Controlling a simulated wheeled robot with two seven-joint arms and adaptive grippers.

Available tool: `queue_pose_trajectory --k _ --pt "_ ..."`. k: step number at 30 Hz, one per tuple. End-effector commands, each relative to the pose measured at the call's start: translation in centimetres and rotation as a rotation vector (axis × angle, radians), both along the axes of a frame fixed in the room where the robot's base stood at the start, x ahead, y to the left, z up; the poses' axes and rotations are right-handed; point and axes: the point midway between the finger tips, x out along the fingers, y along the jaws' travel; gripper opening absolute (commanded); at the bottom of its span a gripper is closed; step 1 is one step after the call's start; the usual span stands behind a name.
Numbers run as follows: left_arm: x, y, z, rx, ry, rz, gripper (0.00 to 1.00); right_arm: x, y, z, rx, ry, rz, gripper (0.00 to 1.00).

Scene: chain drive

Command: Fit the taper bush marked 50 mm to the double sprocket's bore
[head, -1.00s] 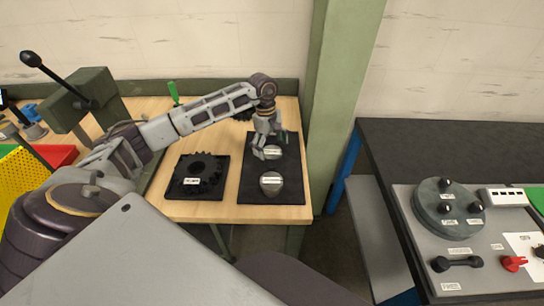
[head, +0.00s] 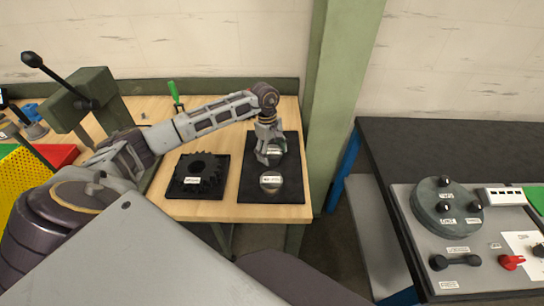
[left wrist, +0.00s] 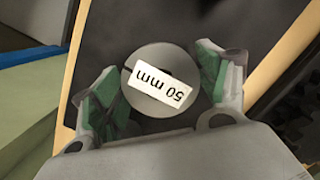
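The taper bush marked 50 mm (left wrist: 147,104) is a grey disc with a white label, lying on a black mat (head: 248,188). My left gripper (head: 269,160) points down over it at the mat's far part, partly hiding it in the head view. In the left wrist view its green-padded fingers stand open on either side of the bush, with narrow gaps visible. A second grey bush (head: 271,185) lies nearer on the mat; its label is too small to read. The dark toothed sprocket (head: 213,168), with an open bore and a white label, lies flat to the left. My right gripper is out of view.
A green post (head: 344,100) stands just right of the wooden bench (head: 235,213). A green-handled tool (head: 174,92) is behind my left arm. A lever press (head: 82,100) stands at the left. A separate dark table (head: 440,150) carries a control panel (head: 480,270).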

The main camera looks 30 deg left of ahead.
Motion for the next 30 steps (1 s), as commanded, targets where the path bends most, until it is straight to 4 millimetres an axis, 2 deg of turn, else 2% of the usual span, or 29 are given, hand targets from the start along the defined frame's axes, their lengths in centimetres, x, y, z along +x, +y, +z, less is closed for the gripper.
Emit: queue_pose_trajectory --k 2,10,22,30 --pt "0.0 0.0 0.0 0.0 0.0 0.0 0.59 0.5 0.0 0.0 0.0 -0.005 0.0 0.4" --pt "0.0 0.0 0.0 0.0 0.0 0.0 0.24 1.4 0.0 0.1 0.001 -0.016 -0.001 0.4" --pt "0.1 0.0 0.6 0.0 -0.003 0.0 0.23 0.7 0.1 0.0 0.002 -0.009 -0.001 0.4" --pt "0.1 0.1 3.1 0.001 -0.005 0.0 0.23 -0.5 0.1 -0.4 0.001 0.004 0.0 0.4"
